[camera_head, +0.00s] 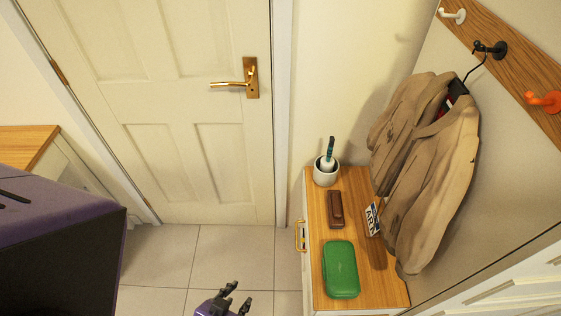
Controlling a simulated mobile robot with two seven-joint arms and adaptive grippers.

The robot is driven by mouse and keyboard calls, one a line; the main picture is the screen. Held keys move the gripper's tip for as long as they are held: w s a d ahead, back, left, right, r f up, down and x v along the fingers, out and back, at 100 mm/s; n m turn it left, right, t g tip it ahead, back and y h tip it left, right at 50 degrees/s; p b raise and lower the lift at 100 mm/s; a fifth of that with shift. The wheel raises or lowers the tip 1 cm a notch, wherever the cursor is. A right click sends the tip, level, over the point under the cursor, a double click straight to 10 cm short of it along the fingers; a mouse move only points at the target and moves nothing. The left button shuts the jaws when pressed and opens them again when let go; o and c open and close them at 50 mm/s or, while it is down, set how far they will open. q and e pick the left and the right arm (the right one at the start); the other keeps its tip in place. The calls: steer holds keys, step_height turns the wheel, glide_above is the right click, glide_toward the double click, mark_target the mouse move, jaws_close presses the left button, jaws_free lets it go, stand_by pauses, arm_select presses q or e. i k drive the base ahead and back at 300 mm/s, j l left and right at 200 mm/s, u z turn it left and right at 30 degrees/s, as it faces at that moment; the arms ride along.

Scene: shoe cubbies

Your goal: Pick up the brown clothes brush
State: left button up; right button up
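A small dark-brown oblong item (335,209), which looks like the brown clothes brush, lies on the wooden top of the narrow cabinet (317,230). It sits between a white cup and a green case; its bristles cannot be made out. My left gripper (237,297) shows at the bottom edge, over the floor to the left of the cabinet. Its dark fingers are apart with nothing between them. It is well away from the brown item and nearer the front. My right gripper is not in view.
The white cup (326,177) holds a teal-handled item. The green case (341,269) lies in front, and a small lettered sign (372,219) stands at the right. A tan jacket (430,170) hangs over the cabinet's right side. Tiled floor (235,255) before the door is clear.

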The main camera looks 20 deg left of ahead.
mark_target(335, 215)
steer(key=i+j, duration=0.1)
steer(key=j, duration=0.35)
steer(key=i+j, duration=0.1)
steer(key=j, duration=0.35)
steer(key=i+j, duration=0.1)
steer(key=j, duration=0.75)
steer(key=i, duration=0.05)
